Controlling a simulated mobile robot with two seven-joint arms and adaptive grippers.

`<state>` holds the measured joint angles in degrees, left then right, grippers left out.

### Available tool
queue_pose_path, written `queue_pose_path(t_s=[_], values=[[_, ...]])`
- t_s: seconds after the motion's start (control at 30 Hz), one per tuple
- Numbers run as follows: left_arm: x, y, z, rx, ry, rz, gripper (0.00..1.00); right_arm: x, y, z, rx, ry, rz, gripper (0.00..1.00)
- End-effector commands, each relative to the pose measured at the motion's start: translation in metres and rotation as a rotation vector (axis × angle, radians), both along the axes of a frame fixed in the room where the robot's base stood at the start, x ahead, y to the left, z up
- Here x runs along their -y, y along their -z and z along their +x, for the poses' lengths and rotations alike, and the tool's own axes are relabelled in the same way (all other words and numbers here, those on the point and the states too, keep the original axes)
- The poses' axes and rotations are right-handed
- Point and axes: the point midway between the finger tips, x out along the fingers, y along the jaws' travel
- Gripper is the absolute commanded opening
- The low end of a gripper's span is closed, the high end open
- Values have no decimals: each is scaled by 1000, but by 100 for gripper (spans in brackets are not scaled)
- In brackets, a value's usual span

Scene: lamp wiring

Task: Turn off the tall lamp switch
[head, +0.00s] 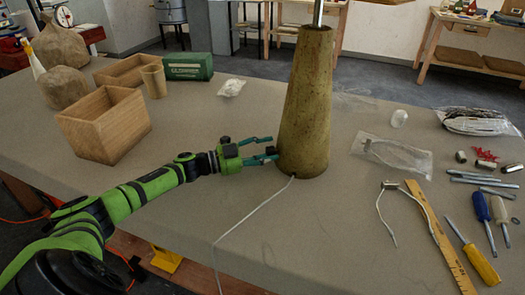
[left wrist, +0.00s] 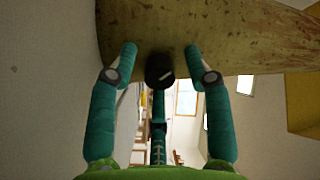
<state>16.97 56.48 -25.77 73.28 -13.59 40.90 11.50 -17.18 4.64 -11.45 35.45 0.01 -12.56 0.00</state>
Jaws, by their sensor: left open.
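The tall lamp's tapered, mottled brown base (head: 305,105) stands upright on the table, with a metal pole (head: 318,12) rising from its top out of frame. My left gripper (head: 270,149) is open and empty, its teal fingers pointing at the left side of the base, low down. In the left wrist view, the base (left wrist: 215,30) crosses the top, and the open fingers (left wrist: 163,62) stand on either side of a dark rounded piece. I cannot tell whether that piece is the switch or part of my gripper. No switch shows clearly in the head view. My right gripper is not in view.
A white cord (head: 250,212) runs from the base to the front edge. An open wooden box (head: 105,128) stands at left, a green box (head: 188,66) behind. A bagged part (head: 395,155), wooden ruler (head: 435,225) and screwdrivers (head: 470,248) lie at right.

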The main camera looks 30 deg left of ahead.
Motion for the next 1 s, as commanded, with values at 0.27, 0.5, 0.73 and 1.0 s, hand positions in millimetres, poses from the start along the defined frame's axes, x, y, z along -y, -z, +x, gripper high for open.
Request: queue_pose_path(t_s=[0.27, 0.5, 0.73, 1.0], values=[[-18, 3, -23, -6, -1, 3, 50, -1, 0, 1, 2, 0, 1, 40], [-47, 3, -60, -7, -2, 3, 50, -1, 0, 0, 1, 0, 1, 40], [-67, 2, -84, -4, -1, 0, 50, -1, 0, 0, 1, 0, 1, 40], [-75, 0, -94, 1, -1, 1, 50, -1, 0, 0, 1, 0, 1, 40]])
